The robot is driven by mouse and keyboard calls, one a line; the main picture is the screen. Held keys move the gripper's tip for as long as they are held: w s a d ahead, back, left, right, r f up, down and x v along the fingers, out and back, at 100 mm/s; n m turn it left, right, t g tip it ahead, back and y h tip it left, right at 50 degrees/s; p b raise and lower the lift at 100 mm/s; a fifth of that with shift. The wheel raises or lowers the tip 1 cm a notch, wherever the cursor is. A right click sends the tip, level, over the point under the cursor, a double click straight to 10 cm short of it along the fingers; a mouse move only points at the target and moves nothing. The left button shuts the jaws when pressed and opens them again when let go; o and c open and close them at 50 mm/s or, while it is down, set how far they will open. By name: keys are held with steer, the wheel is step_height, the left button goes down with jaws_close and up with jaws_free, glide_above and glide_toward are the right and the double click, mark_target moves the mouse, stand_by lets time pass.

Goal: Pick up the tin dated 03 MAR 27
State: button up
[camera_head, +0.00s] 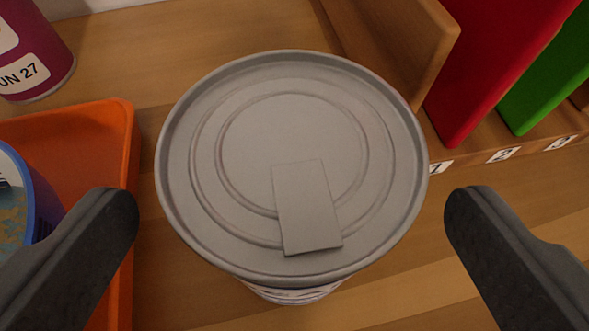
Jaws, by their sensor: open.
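A tin with a grey lid and pull tab (291,150) stands upright on the wooden surface, seen from above in the head view. Only a sliver of its pale label shows below the lid, so its date cannot be read. My gripper (291,217) is open, with one dark finger on each side of this tin and a gap on both sides. A dark red tin (35,50) stands at the upper left; its label shows only "UN 27". No label reading 03 MAR 27 is visible.
An orange tray (120,150) at the left holds a blue-rimmed container (40,195), close to the left finger. A wooden divider (410,45), a red panel (480,60) and a green panel (545,80) stand at the upper right above numbered labels. Wood at the lower right is clear.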

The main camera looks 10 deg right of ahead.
steer(key=b+x, duration=0.1)
steer(key=x, duration=0.3)
steer(key=shift+w+f, duration=0.15)
steer(key=c, duration=1.5)
